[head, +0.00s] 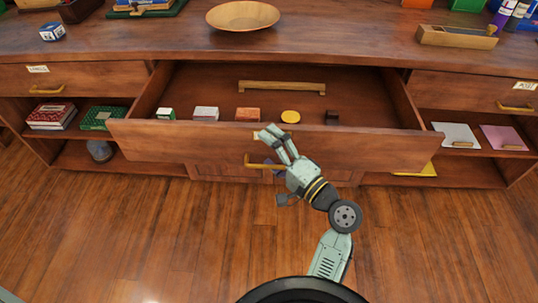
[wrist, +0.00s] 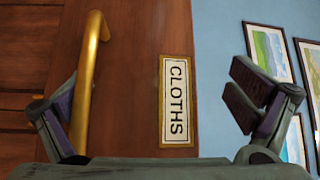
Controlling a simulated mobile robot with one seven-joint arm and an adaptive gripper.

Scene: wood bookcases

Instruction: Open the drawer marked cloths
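The wide middle drawer (head: 390,148) of the wooden counter stands pulled well out, its inside showing in the head view. Its front bears a white label reading CLOTHS (wrist: 177,101) in the wrist view. Its brass bar handle (head: 258,164) is below the label; it also shows in the wrist view (wrist: 85,90), left of the label. My gripper (wrist: 148,98) is open in front of the drawer front. The handle lies between the fingers in the wrist view, close to the left one; I cannot tell if they touch. My gripper (head: 276,168) partly hides the label and handle in the head view.
Inside the drawer are small boxes, a yellow disc (head: 290,116), a dark block (head: 332,117) and a wooden bar (head: 282,87). A wooden bowl (head: 243,16) stands on the countertop. Closed drawers (head: 75,78) and (head: 470,90) flank it above open shelves. The floor in front is clear.

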